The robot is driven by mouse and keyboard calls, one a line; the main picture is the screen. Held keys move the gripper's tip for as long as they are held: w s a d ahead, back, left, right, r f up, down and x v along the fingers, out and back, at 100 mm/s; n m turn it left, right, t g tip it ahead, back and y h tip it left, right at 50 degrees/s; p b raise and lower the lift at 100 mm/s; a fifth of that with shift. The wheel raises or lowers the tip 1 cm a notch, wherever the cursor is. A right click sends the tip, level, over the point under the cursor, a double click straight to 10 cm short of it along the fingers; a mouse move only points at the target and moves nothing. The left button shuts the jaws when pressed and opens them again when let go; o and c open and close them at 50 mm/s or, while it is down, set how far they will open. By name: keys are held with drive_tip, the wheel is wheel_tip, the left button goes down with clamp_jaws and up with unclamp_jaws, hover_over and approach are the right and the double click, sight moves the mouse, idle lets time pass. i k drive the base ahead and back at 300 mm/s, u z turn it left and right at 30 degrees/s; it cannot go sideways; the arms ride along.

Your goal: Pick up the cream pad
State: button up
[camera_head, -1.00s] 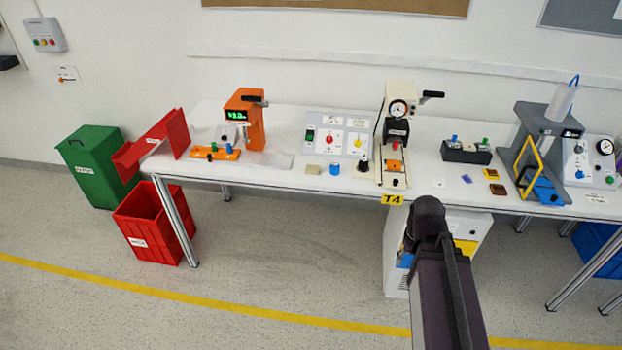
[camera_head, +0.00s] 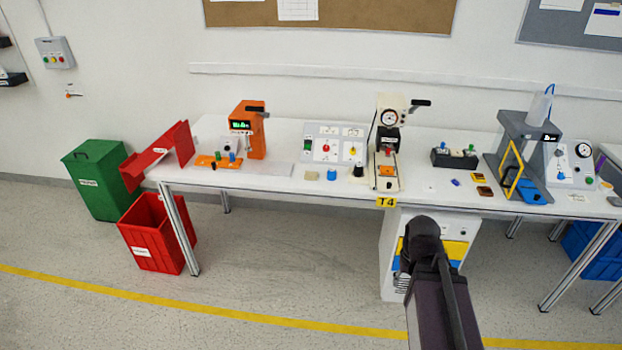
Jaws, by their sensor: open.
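The cream pad (camera_head: 311,175) is a small, flat beige block. It lies on the white table (camera_head: 260,183) near its front edge, just left of a blue knob-like piece (camera_head: 331,175). My arm rises from the lower right of the head view, in front of the table. Its dark rounded joint stands over the floor and the white cabinet, well apart from the pad. My gripper does not show in this view.
An orange press (camera_head: 248,130) and a switch panel (camera_head: 335,142) stand behind the pad. A black knob (camera_head: 358,171) and a cream press (camera_head: 387,150) stand to its right. A red bin (camera_head: 157,235) is on the floor at left. Floor before the table is clear.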

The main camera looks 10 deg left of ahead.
sight(309, 175)
drive_tip(key=u, duration=0.4)
drive_tip(key=i, duration=1.15)
drive_tip(key=z, duration=0.3)
